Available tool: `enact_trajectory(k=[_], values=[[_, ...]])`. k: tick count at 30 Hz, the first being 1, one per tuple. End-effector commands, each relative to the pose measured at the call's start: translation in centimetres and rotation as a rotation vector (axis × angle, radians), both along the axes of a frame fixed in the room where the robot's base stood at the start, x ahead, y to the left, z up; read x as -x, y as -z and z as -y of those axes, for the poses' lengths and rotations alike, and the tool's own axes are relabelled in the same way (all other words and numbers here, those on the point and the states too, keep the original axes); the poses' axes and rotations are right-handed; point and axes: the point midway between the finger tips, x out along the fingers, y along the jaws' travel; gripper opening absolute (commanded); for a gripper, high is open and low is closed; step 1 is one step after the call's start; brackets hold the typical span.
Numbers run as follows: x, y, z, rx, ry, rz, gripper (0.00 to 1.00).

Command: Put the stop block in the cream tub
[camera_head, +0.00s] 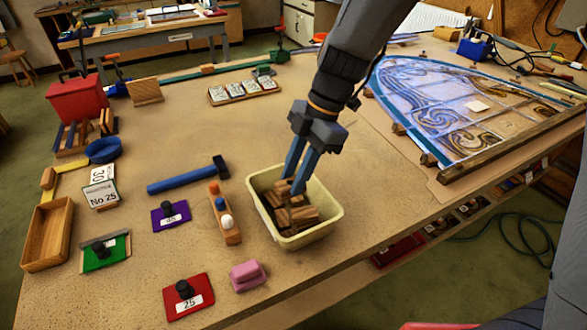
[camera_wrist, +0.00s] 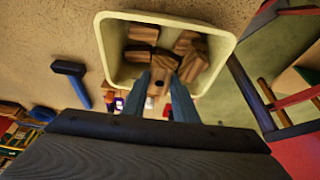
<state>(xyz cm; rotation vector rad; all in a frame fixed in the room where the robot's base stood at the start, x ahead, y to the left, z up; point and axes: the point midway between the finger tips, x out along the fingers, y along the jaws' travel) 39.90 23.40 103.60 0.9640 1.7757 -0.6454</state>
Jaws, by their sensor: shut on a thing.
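The cream tub (camera_head: 330,222) stands near the table's front edge, with several brown wooden blocks (camera_head: 304,214) inside. My gripper (camera_head: 292,187) points down over the tub with its blue fingertips within the rim's outline. It is shut on a wooden stop block (camera_head: 283,187), which has a dark hole that shows in the wrist view (camera_wrist: 162,76). In that view the tub (camera_wrist: 103,50) surrounds the held block and the loose blocks (camera_wrist: 194,67). I cannot tell whether the held block touches those below it. The fingers partly hide it.
A wooden holder with round-topped pegs (camera_head: 224,217) stands just left of the tub. A pink block (camera_head: 247,275) and a red plate with a black knob (camera_head: 188,297) lie in front. A blue hammer (camera_head: 185,179) lies behind left. The leaded panel (camera_head: 455,105) is at the right.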

Motion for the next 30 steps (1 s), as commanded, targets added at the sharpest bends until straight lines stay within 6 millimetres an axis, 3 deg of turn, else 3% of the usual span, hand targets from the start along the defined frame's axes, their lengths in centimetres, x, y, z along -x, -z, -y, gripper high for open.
enact_trajectory(k=[15,30], values=[[-0.1,4.5,0.0,-0.001,0.002,0.001,0.04],[0.0,4.8,0.0,0.0,0.001,0.0,0.04]])
